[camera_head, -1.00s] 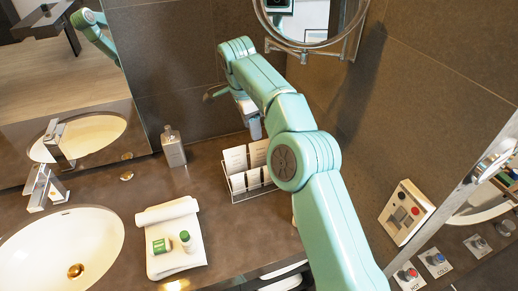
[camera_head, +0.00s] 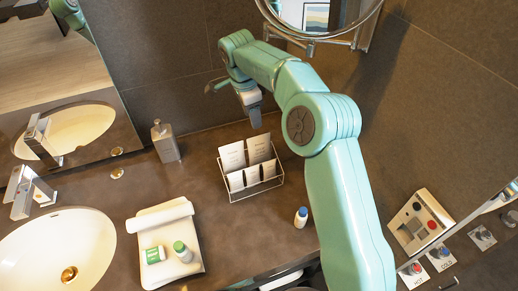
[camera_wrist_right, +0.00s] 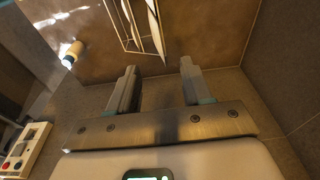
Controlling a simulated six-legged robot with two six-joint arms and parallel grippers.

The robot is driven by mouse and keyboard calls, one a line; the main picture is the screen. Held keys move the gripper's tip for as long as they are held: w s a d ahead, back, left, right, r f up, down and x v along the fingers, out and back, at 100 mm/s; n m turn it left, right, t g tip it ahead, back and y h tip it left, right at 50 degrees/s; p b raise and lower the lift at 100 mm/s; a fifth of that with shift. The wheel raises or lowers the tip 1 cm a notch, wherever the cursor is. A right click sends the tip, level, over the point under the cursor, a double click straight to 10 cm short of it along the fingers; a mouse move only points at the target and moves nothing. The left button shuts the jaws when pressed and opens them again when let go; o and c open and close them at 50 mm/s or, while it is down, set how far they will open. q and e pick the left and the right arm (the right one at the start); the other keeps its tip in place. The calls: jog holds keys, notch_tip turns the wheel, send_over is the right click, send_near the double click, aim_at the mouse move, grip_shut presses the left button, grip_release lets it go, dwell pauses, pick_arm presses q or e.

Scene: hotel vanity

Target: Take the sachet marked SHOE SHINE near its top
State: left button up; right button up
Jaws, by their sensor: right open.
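Several white sachets stand in a wire rack (camera_head: 232,199) on the counter. Two taller ones, the left back sachet (camera_head: 232,157) and the right back sachet (camera_head: 259,148), stand behind a row of smaller ones (camera_head: 252,175). Their print is too small to read, so I cannot tell which is marked SHOE SHINE. My right gripper (camera_head: 255,122) is just behind and above the right back sachet, fingers pointing down. In the right wrist view the gripper (camera_wrist_right: 160,78) is open and empty, with the rack and sachets (camera_wrist_right: 155,25) seen edge-on beyond the fingertips. My left gripper is out of view.
A blue-capped bottle (camera_head: 301,217) stands right of the rack. A soap dispenser (camera_head: 165,142) stands left, near the wall. A towel (camera_head: 187,269) holds a green box (camera_head: 155,255) and a small bottle (camera_head: 182,251). A mirror (camera_head: 318,16) hangs above right.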

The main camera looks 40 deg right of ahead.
aim_at(258, 140)
jog(key=f, duration=0.3)
jog(key=d+f, duration=0.1)
jog(key=f, duration=0.2)
jog(key=shift+s+d+f+b, duration=0.15)
jog(key=shift+s+d+b, duration=0.05)
jog(key=shift+b, duration=0.2)
jog(key=shift+a+f, duration=0.1)
jog(key=shift+f, duration=0.05)
jog(key=f+b, duration=0.2)
jog(key=f, duration=0.1)
jog(key=f+b, duration=0.2)
jog(key=shift+s+d+f, duration=0.1)
jog(key=shift+d, duration=0.3)
jog(key=shift+a+r, duration=0.2)
jog(key=shift+s, duration=0.1)
jog(key=c, duration=0.4)
jog(key=shift+d, duration=0.1)
grip_shut()
